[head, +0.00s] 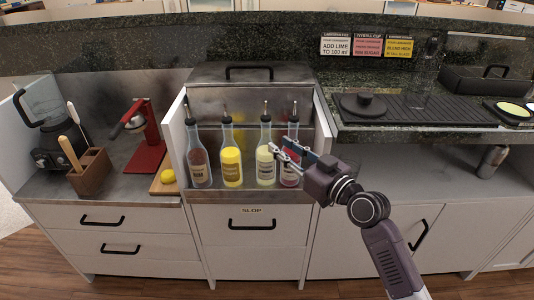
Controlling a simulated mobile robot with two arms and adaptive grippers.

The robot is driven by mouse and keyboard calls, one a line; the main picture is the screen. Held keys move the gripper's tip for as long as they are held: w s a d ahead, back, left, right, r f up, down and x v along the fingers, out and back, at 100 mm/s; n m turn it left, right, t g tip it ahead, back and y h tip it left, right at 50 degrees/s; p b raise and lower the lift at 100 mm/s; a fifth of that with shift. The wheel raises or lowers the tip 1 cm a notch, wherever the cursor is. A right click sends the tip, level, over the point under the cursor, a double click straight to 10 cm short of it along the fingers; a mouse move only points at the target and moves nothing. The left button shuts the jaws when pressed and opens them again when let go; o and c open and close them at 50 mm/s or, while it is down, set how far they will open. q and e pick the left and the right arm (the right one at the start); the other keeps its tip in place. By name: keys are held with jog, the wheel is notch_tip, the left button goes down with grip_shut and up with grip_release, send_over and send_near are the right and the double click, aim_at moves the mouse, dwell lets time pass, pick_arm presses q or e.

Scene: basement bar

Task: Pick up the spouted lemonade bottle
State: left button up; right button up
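Several clear bottles with dark pour spouts stand upright in a row in the steel well. My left gripper is out of view.
Side walls and a raised steel lid (249,76) bound the well. Left are a red press (148,140), a lemon (168,176), a wooden holder (90,172) and a blender (45,118). Right are a black drain mat (440,112) and a metal shaker (491,161).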

aim_at(269, 138)
jog(key=x, duration=0.7)
jog(key=shift+a+b, duration=0.15)
jog(key=shift+b, duration=0.15)
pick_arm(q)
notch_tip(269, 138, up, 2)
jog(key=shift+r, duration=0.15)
pick_arm(e)
jog(key=shift+s, duration=0.1)
jog(key=shift+c, duration=0.4)
grip_shut()
